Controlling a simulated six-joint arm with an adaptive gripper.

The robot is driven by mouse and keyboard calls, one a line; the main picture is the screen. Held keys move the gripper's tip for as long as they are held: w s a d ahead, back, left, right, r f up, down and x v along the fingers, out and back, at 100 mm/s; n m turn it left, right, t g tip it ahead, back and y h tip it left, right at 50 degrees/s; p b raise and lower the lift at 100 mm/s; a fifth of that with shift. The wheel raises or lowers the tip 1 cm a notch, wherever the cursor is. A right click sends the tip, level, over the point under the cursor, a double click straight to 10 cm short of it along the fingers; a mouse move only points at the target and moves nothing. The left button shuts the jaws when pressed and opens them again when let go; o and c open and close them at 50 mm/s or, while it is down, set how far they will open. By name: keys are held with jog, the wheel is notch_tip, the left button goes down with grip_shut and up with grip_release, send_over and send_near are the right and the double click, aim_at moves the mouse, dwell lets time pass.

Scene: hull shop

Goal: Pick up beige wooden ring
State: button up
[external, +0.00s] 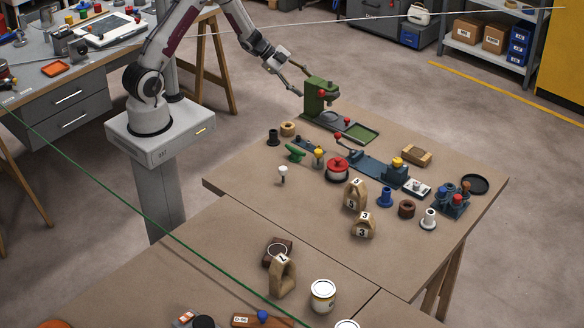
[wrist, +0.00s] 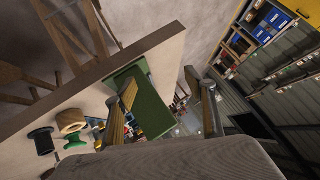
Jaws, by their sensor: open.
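The beige wooden ring (external: 288,129) lies near the far left edge of the table, beside a dark spool. It also shows at the lower left of the wrist view (wrist: 71,120). My gripper (external: 301,82) is open and empty, held in the air beyond the ring, near the green press. In the wrist view my gripper's two fingers (wrist: 161,78) are spread apart, with the ring outside them to the left.
The green press (external: 318,98) stands close by my gripper. The dark spool (external: 273,137) is just left of the ring. A green-handled item (external: 295,153), a red-lidded pot (external: 337,168) and a blue vise-like tool (external: 375,170) stand nearer the camera. Bare tabletop lies left of them.

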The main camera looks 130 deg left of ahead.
jog(key=d+f+t+h, duration=0.35)
jog(key=d+f, duration=0.35)
jog(key=d, duration=0.3)
jog(key=t+h, duration=0.1)
jog(key=t, duration=0.3)
send_near(282, 124)
jog(key=w+f, duration=0.2)
jog(key=w, duration=0.2)
jog(key=shift+w+a+r+n+t, duration=0.15)
jog(key=shift+r+n+t, duration=0.1)
jog(key=shift+n, duration=0.15)
jog(key=shift+w+f, duration=0.2)
jog(key=shift+w, duration=1.05)
jog(key=shift+w+a+f, duration=0.1)
jog(key=shift+w+f, duration=0.05)
jog(key=shift+w, duration=0.7)
jog(key=shift+w+a+f, duration=0.1)
jog(key=shift+w, duration=0.75)
jog(key=shift+w+a+f, duration=0.1)
jog(key=shift+w+f, duration=0.05)
jog(key=shift+w, duration=0.7)
jog(key=c, duration=1.2)
